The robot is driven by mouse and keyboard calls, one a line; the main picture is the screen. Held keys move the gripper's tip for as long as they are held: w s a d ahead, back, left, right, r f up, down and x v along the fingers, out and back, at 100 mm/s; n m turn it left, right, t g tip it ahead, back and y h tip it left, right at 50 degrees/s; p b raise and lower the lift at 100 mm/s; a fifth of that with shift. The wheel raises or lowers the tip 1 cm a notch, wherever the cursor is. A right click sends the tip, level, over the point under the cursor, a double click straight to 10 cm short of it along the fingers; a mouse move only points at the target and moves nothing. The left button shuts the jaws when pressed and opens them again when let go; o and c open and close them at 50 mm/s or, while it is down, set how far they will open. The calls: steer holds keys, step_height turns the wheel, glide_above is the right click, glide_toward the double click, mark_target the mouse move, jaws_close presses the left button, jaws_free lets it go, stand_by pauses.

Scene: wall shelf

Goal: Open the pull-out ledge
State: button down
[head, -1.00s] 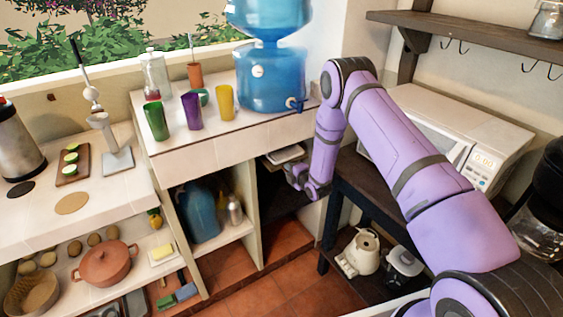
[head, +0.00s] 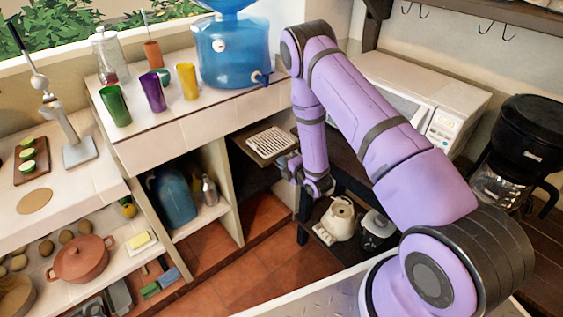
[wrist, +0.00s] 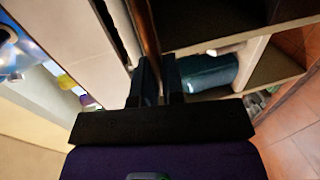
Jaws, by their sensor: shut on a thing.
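The pull-out ledge (head: 241,146) is a dark brown board sticking out from under the white counter, with a white slatted rack lying on it. My gripper (head: 286,163) is at the ledge's front right edge in the head view. In the wrist view my gripper (wrist: 157,72) has its two dark fingers close together on either side of a thin brown edge, the ledge (wrist: 147,35). The exact contact is partly hidden by my own wrist and fingers.
A blue water dispenser (head: 232,50) and several coloured cups stand on the counter above. The open cabinet below holds a blue jug (head: 174,196). A dark side table with a white microwave (head: 420,97) stands to the right. Tiled floor lies clear in front of the cabinet.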

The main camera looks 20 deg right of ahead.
steer(key=shift+s+a+f, duration=0.15)
steer(key=shift+s+f, duration=0.15)
steer(key=shift+s, duration=0.1)
steer(key=c, duration=1.4)
jaws_free()
steer(key=shift+c, duration=0.2)
steer(key=shift+o, duration=0.9)
steer(key=shift+w+r, duration=0.1)
steer(key=shift+r, duration=0.05)
steer(key=v, duration=1.1)
steer(key=shift+w, duration=0.15)
